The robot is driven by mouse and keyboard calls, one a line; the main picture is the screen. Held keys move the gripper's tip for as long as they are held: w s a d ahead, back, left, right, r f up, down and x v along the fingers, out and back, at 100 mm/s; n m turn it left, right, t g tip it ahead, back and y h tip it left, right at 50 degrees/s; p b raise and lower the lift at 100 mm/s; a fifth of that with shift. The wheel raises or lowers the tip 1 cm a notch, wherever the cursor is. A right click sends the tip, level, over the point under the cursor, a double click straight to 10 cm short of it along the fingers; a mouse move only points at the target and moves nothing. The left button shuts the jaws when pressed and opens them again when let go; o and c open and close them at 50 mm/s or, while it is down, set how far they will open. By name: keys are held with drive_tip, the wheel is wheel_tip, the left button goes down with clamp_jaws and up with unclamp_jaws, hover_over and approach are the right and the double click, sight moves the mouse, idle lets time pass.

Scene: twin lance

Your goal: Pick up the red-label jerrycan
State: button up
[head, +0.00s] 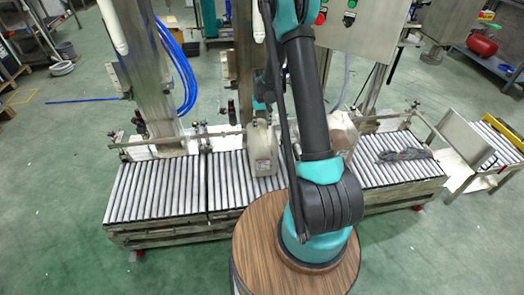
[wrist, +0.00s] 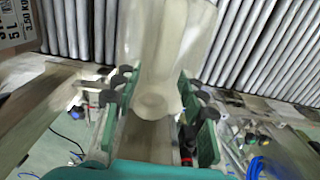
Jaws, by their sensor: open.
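A whitish jerrycan (head: 262,152) with a small red label stands upright on the roller conveyor in the head view, left of my arm. My gripper (head: 262,98) is just above its top, partly hidden by my arm. In the wrist view, the pale jerrycan (wrist: 172,45) reaches between the two open green-padded fingers of my gripper (wrist: 160,115). Its rounded end shows between the pads, with no clear grip on it. Its label does not show there.
The roller conveyor (head: 150,192) runs left to right. A brownish box (wrist: 22,22) with printed text is close by in the wrist view. A grey item (head: 403,155) lies on the right rollers. A control cabinet (head: 368,28) and blue hoses (head: 184,80) are behind.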

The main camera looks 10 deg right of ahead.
drive_tip(key=shift+f, duration=1.3)
drive_tip(key=shift+c, duration=0.4)
clamp_jaws()
